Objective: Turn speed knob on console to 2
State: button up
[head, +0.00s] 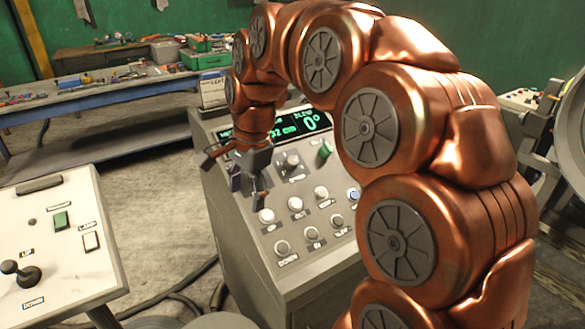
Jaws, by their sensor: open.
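The grey console (230,235) stands in the middle with a sloped panel. My gripper (236,180) points down over the panel's left side, fingers spread and empty. It covers part of the panel and display; contact with the panel cannot be told.
My copper arm fills the right and covers the console's right side. A white control box (75,255) with a joystick (22,272) stands at the left front. A cluttered blue workbench (100,91) is behind. Cables (185,295) lie on the floor between box and console.

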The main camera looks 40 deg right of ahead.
jog(key=w+d+m+t+b, duration=0.2)
jog(key=w+d+m+b, duration=0.2)
jog(key=w+d+m, duration=0.55)
jog(key=m+t+h+b, duration=0.1)
jog(key=m+b, duration=0.3)
jog(key=m, duration=0.7)
send_near(292, 159)
jog(key=f, duration=0.2)
jog(key=shift+n, duration=0.25)
jog(key=shift+w+p+x, duration=0.2)
jog(key=shift+p+x, duration=0.25)
jog(key=shift+x, duration=1.5)
jog(key=shift+w+p+x, duration=0.15)
jog(key=shift+p+x, duration=0.3)
jog(key=shift+x, duration=1.5)
jog(key=shift+d+r, duration=0.1)
jog(key=shift+r, duration=0.1)
jog(key=c, duration=1.1)
